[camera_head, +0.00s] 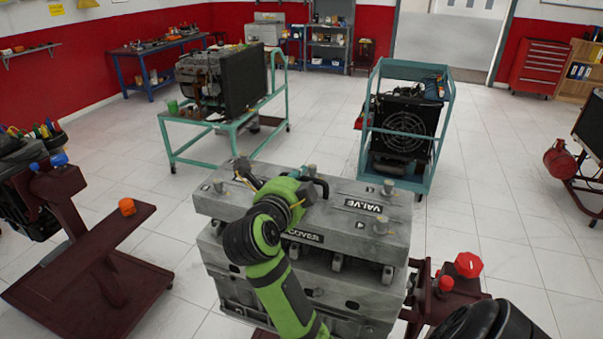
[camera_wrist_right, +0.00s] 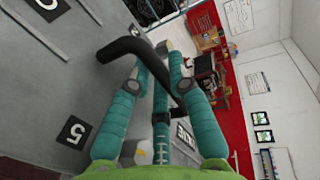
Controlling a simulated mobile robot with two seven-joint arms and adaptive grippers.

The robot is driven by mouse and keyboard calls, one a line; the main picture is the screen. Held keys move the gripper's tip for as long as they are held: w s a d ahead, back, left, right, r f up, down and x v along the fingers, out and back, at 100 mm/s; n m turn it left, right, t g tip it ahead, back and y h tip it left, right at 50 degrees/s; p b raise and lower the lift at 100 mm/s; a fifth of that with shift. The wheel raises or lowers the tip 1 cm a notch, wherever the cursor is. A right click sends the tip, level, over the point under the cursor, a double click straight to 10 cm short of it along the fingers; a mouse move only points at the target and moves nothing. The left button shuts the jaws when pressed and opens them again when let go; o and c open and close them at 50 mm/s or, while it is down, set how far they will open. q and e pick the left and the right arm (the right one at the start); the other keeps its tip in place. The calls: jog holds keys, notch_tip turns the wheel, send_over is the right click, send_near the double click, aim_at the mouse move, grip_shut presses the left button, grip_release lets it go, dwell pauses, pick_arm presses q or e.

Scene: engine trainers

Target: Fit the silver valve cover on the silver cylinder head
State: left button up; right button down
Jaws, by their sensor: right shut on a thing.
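The silver valve cover (camera_head: 238,207) is a wide grey block labelled VALVE and COVER, with several round knobs on top. It lies roughly level over the silver cylinder head (camera_head: 350,295). A dark gap with short posts shows between them along the front; I cannot tell whether the cover touches the head. My right gripper (camera_head: 310,182) is at the top middle of the cover, partly hidden by my green wrist. In the right wrist view its teal fingers (camera_wrist_right: 155,68) are closed around a black bent handle (camera_wrist_right: 122,46) on the cover (camera_wrist_right: 40,95). My left gripper is out of view.
A brown stand with a red knob (camera_head: 468,265) is right of the head. A brown cart with an orange knob (camera_head: 127,207) stands at left. Behind are a teal table (camera_head: 235,135) with an engine and a teal frame (camera_head: 375,85) with a radiator. White floor lies between them.

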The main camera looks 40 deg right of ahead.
jog(key=shift+d+f, duration=0.1)
jog(key=shift+f, duration=0.55)
notch_tip(320, 180, down, 2)
jog(key=shift+d+f+b, duration=0.15)
jog(key=shift+b, duration=0.45)
jog(key=shift+f+b, duration=0.35)
jog(key=shift+f, duration=0.2)
jog(key=shift+a+p, duration=0.2)
jog(key=shift+p, duration=0.15)
jog(key=shift+f+b, duration=0.65)
jog(key=shift+f, duration=0.4)
jog(key=shift+f, duration=0.3)
